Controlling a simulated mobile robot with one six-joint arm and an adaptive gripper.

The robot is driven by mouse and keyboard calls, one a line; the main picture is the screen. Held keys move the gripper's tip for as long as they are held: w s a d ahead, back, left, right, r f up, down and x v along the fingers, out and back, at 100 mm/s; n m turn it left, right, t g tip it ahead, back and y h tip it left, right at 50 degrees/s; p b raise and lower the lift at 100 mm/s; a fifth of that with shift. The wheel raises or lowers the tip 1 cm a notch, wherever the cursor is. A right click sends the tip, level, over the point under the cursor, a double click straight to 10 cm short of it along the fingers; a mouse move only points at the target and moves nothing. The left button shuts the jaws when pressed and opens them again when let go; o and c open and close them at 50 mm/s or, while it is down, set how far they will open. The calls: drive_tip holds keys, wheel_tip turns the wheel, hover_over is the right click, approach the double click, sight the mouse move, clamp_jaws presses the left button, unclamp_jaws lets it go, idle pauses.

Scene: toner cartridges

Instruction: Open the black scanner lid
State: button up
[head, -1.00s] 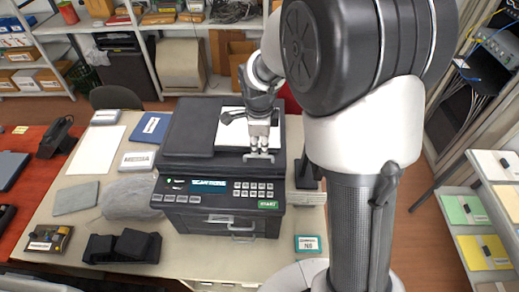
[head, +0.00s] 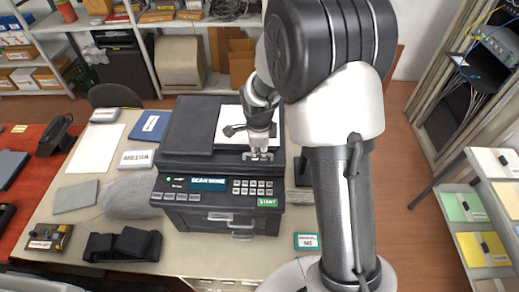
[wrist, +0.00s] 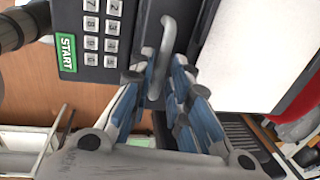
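The black scanner lid (head: 188,122) lies flat on top of the scanner, with a white sheet (head: 231,122) on its surface. A silver handle sits at the lid's front edge, and it shows large in the wrist view (wrist: 168,38). My gripper (head: 261,153) is at this handle, above the front control panel. In the wrist view my gripper's blue-padded fingers (wrist: 161,78) come in from both sides and close around the handle. The fingers hide part of the handle.
The control panel (head: 220,190) has a "SCAN DONE" display and a green START button (head: 267,202). A grey cloth-like object (head: 130,198) and a black holder (head: 122,246) are left of the scanner. A teal-edged box (head: 306,242) lies at the right front.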

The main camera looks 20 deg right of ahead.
clamp_jaws()
drive_tip(key=shift+r, duration=0.1)
idle(0.3)
drive_tip(key=w+d+r+p, duration=0.1)
drive_tip(key=w+r+p, duration=0.2)
drive_tip(key=r, duration=0.5)
drive_tip(key=w+d+r+p, duration=0.1)
drive_tip(key=w+r+p, duration=0.25)
drive_tip(key=r, duration=0.45)
drive_tip(key=w+d+r+p, duration=0.3)
drive_tip(key=w+r, duration=0.5)
drive_tip(key=w, duration=0.1)
drive_tip(key=shift+w+d+r+p, duration=0.25)
drive_tip(key=shift+w+d+p, duration=0.05)
drive_tip(key=shift+w+p, duration=0.05)
drive_tip(key=shift+c, duration=1.4)
unclamp_jaws()
drive_tip(key=shift+w+d+r, duration=0.2)
drive_tip(key=shift+w+r, duration=0.05)
drive_tip(key=shift+w, duration=0.25)
drive_tip(key=o, duration=0.5)
drive_tip(key=shift+f, duration=0.15)
drive_tip(key=shift+o, duration=0.9)
drive_tip(key=shift+w+f, duration=0.2)
drive_tip(key=shift+w, duration=0.3)
drive_tip(key=shift+s+r, duration=0.1)
